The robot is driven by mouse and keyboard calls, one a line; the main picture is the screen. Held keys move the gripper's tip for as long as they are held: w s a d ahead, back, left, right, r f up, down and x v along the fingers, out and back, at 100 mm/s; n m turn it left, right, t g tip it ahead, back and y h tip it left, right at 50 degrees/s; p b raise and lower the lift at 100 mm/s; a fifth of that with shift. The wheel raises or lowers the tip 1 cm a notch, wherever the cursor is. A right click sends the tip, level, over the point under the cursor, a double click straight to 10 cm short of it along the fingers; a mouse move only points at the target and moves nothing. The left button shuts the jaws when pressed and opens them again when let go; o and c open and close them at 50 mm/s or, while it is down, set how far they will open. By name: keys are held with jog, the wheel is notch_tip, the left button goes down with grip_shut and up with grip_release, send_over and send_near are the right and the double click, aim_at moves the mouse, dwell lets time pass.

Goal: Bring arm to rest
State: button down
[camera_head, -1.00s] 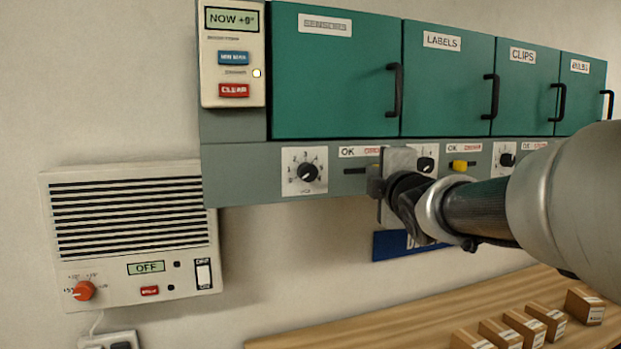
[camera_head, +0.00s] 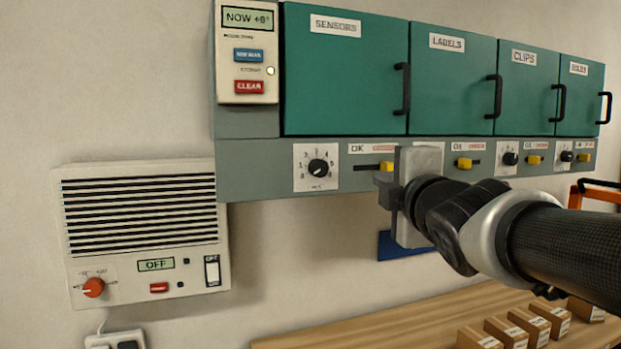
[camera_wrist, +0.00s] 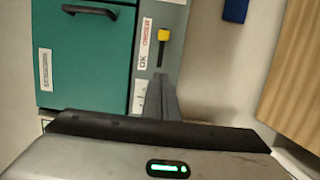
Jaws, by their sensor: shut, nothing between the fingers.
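My gripper (camera_head: 390,190) is in front of the grey strip below the teal cabinets in the head view. Its fingers are shut and hold nothing. A yellow slider (camera_head: 387,166) on the OK/ORDER strip shows just above the fingers; I cannot tell from the head view whether they touch it. In the wrist view the closed fingers (camera_wrist: 160,97) point toward the strip, and the yellow slider (camera_wrist: 164,35) appears beyond their tips with a gap in the picture. My arm reaches in from the right.
Teal cabinets labelled SENSORS (camera_head: 345,75), LABELS (camera_head: 450,80) and CLIPS (camera_head: 523,90) have protruding black handles. A vented panel (camera_head: 145,235) reading OFF hangs at the left. Small boxes (camera_head: 505,332) stand on a wooden shelf (camera_head: 400,328) below. An orange-framed object (camera_head: 590,192) is at the right.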

jog(key=s+f+m+g+p, duration=0.5)
jog(key=s+f+m, duration=0.3)
jog(key=s, duration=0.3)
jog(key=s+f+m+g+h+p, duration=0.1)
jog(key=s+f+m+g+p, duration=0.4)
jog(key=s, duration=0.7)
notch_tip(320, 180, down, 4)
jog(key=m+g, duration=0.2)
jog(key=m, duration=0.3)
jog(key=shift+s+a+f+m, duration=0.2)
jog(key=shift+a+m, duration=0.1)
jog(key=shift+m, duration=0.1)
